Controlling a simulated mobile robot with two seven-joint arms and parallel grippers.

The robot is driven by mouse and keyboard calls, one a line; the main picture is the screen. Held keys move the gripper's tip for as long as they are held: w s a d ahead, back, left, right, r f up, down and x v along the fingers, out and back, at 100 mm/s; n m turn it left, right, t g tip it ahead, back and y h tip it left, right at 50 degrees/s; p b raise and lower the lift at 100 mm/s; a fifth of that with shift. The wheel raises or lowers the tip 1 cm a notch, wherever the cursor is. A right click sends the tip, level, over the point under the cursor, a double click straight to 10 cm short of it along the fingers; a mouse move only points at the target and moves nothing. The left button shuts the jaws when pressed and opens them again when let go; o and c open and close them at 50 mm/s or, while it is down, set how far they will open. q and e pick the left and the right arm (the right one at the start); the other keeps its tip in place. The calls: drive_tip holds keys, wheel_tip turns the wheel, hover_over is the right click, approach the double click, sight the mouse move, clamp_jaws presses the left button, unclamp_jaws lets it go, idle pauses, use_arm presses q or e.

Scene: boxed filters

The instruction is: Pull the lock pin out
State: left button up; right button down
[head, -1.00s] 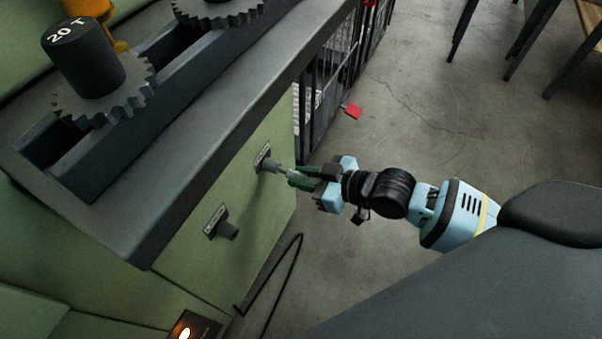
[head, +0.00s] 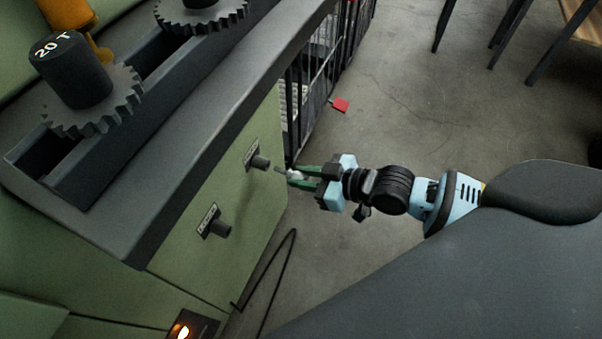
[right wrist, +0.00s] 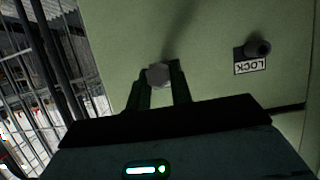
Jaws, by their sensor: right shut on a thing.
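My right gripper (head: 297,177) is shut on the lock pin (head: 281,169), a thin grey rod with a pale head. The rod's tip points left at the green cabinet face, apart from the upper dark socket (head: 260,163), with a small gap showing. In the right wrist view the pale pin head (right wrist: 158,76) sits between the two dark green fingers. That view also shows a dark round socket (right wrist: 258,48) beside an upside-down label reading LOCK (right wrist: 250,67). My left gripper is not in view.
A second labelled dark knob (head: 221,229) is lower on the cabinet (head: 185,262). A dark bench edge (head: 200,135) overhangs the face, with gears on top. A wire fence (head: 318,75) stands behind. A black cable (head: 268,281) hangs by the cabinet. Floor right of it is clear.

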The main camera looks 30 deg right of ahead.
drive_tip(key=shift+s+d+p, duration=0.3)
drive_tip(key=shift+s+d, duration=0.3)
drive_tip(key=shift+s, duration=0.15)
idle(0.3)
drive_tip(key=s+d+p, duration=0.3)
drive_tip(key=s+d, duration=0.2)
drive_tip(key=s, duration=0.2)
drive_tip(key=shift+d, duration=0.25)
idle(0.6)
